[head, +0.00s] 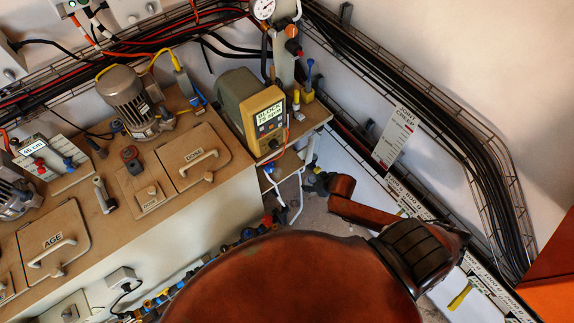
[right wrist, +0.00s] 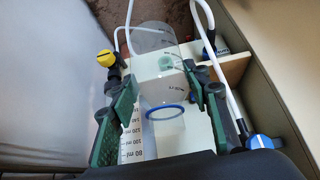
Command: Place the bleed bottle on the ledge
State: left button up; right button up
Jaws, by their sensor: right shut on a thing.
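The clear bleed bottle (right wrist: 152,38) is between the green pads of my right gripper (right wrist: 165,110) in the right wrist view. My right gripper is shut on it. A blue ring shows low in the clear part, and a black ml scale shows beside the left finger. In the head view my orange right arm reaches down past the bench end, and its dark gripper (head: 319,182) is small there; the bottle cannot be made out. A wooden ledge (right wrist: 236,69) shows right of the bottle in the right wrist view. My left gripper is not in view.
White tubes, a yellow-knobbed valve (right wrist: 105,58) and a blue-knobbed valve (right wrist: 262,142) are close around the gripper. A cable tray (head: 420,120) runs along the wall.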

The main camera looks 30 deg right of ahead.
jog(key=shift+w+d+f, duration=0.15)
jog(key=shift+w+d, duration=0.1)
jog(key=shift+w, duration=0.15)
jog(key=w, duration=0.4)
jog(key=w+b, duration=0.1)
jog(key=w, duration=0.4)
jog(key=w+a+b, duration=0.1)
jog(key=w, duration=0.3)
jog(key=shift+w, duration=0.3)
jog(key=w, duration=0.1)
jog(key=w+b, duration=0.1)
jog(key=w, duration=0.2)
jog(key=shift+a, duration=0.25)
jog(key=shift+s+f+b, duration=0.25)
jog(key=shift+f+b, duration=0.15)
jog(key=shift+f, duration=0.35)
jog(key=shift+f, duration=0.15)
jog(key=o, duration=1)
jog(key=shift+c, duration=0.2)
